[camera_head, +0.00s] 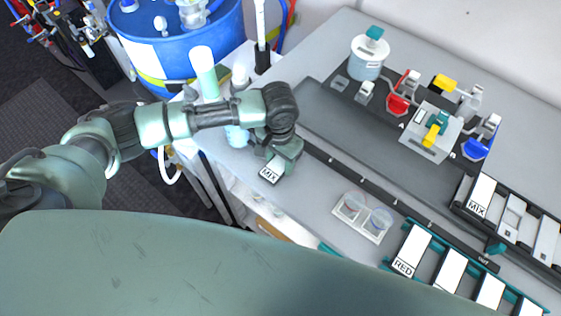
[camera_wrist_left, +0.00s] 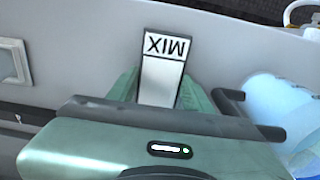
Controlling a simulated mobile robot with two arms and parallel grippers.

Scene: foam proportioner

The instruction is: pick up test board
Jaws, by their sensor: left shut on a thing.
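A white board marked MIX (camera_head: 270,172) is at the left end of the grey worktop, under my left gripper (camera_head: 276,166). In the left wrist view the same board (camera_wrist_left: 162,78) lies between the two green fingers of the left gripper (camera_wrist_left: 160,92), which is shut on it. The gripper hides part of the board, and I cannot tell whether it touches the worktop. Another white board marked MIX (camera_head: 482,194) sits in a black rack at the right. My right gripper does not show.
A teal rack with a board marked RED (camera_head: 412,250) and several white boards is at the lower right. A clear double-cup tray (camera_head: 362,217) stands in the middle. Red, yellow and blue clamp-like devices stand behind. A blue barrel (camera_head: 180,45) is at upper left.

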